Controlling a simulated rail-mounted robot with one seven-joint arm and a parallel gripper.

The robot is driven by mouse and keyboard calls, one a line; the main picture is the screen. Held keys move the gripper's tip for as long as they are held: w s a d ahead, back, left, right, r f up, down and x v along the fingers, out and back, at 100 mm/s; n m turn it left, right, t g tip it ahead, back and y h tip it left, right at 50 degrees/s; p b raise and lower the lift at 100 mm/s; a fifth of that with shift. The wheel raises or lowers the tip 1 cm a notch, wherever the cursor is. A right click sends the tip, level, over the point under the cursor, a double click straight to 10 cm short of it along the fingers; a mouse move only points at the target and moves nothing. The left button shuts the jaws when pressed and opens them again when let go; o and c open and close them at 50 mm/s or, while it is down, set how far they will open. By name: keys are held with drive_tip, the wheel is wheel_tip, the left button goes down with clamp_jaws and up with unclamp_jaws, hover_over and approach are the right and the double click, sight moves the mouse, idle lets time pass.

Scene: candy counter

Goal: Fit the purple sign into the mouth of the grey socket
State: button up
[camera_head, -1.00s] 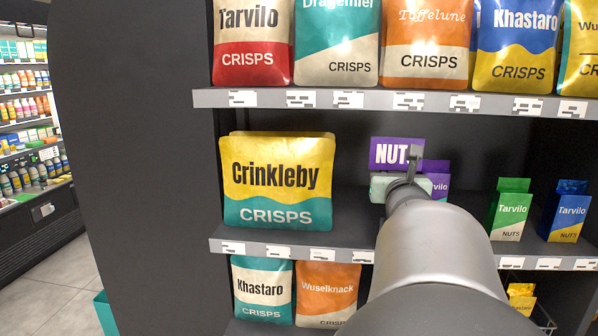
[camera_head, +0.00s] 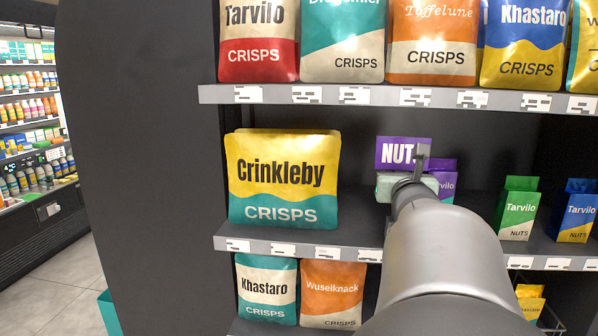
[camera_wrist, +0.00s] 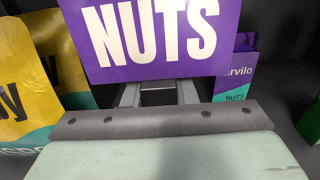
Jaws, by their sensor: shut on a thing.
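The purple sign (camera_head: 394,153), lettered NUTS in white, stands upright over the middle shelf. In the wrist view the sign (camera_wrist: 110,40) fills the top centre, with its upper edge cut off. My gripper (camera_wrist: 158,92) is shut on the sign at its lower edge; the actual grip is partly hidden behind the sign and my wrist. In the head view my gripper (camera_head: 421,160) covers the sign's right end. I cannot make out the grey socket in either view; my arm hides part of the shelf and its front edge.
A yellow and teal Crinkleby bag (camera_head: 282,178) stands left of the sign. A purple nut pack (camera_head: 446,185) is close behind on the right, also in the wrist view (camera_wrist: 236,75). Green (camera_head: 517,208) and blue (camera_head: 575,210) packs stand farther right. The upper shelf edge (camera_head: 380,95) runs above.

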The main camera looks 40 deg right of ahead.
drive_tip(key=shift+f+b, duration=1.85)
drive_tip(key=shift+b, duration=1.3)
idle(1.3)
drive_tip(key=shift+f+b, duration=0.25)
drive_tip(key=shift+b, duration=0.7)
idle(1.3)
idle(0.5)
drive_tip(key=o, duration=0.8)
drive_tip(key=shift+r, duration=0.1)
